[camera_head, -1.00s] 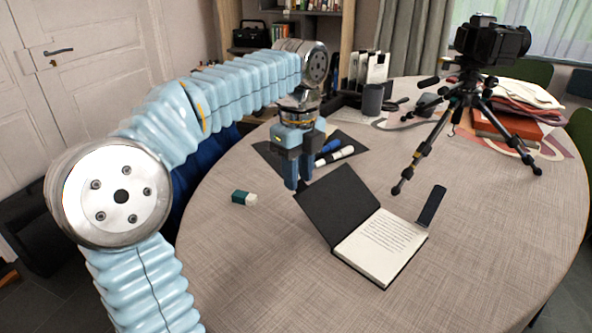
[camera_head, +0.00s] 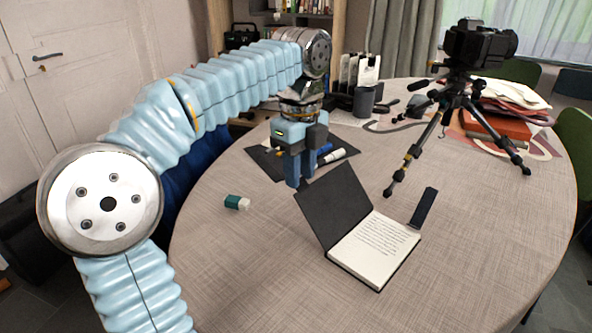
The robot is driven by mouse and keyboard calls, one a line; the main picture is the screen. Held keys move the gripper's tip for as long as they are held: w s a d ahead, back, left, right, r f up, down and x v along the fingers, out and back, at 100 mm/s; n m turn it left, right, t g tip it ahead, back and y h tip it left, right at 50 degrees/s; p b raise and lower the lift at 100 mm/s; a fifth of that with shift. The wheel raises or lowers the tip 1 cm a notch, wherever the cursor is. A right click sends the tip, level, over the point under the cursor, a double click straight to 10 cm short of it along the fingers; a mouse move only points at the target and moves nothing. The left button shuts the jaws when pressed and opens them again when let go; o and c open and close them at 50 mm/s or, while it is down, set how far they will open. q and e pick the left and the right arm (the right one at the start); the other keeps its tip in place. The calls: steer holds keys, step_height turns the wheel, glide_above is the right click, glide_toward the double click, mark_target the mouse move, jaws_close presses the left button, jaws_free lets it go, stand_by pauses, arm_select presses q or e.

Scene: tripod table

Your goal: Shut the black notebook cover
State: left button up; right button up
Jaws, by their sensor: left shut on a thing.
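The black notebook lies open on the table, its cover (camera_head: 335,203) raised at a slant to the left of the white page block (camera_head: 375,250). The cover's free edge is toward my left gripper (camera_head: 299,180). That gripper points down, its blue fingers shut at the cover's upper left corner. The cover partly hides the fingertips, so the exact contact is hard to see. My right gripper is not in view.
A dark strip (camera_head: 423,207) lies just right of the notebook. A camera tripod (camera_head: 455,100) stands behind it. Markers (camera_head: 332,156) lie on a dark mat (camera_head: 262,160) behind my gripper. A green and white eraser (camera_head: 237,202) lies left. The front table is clear.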

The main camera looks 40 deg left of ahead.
arm_select(q)
steer(key=shift+s+d+r, duration=0.1)
steer(key=shift+d+r, duration=0.35)
steer(key=shift+d, duration=0.25)
steer(key=shift+s+d+r, duration=0.1)
steer(key=shift+d+r, duration=0.3)
steer(key=shift+d, duration=0.25)
steer(key=shift+s+d+r, duration=0.1)
steer(key=shift+d+r, duration=0.35)
steer(key=shift+d, duration=0.25)
steer(key=s+d, duration=0.1)
steer(key=d, duration=0.9)
steer(key=shift+s+d, duration=0.3)
steer(key=shift+d, duration=0.1)
stand_by(0.7)
steer(key=shift+d, duration=0.1)
steer(key=shift+s+d+f, duration=0.1)
steer(key=shift+d+f, duration=0.35)
steer(key=shift+d, duration=0.4)
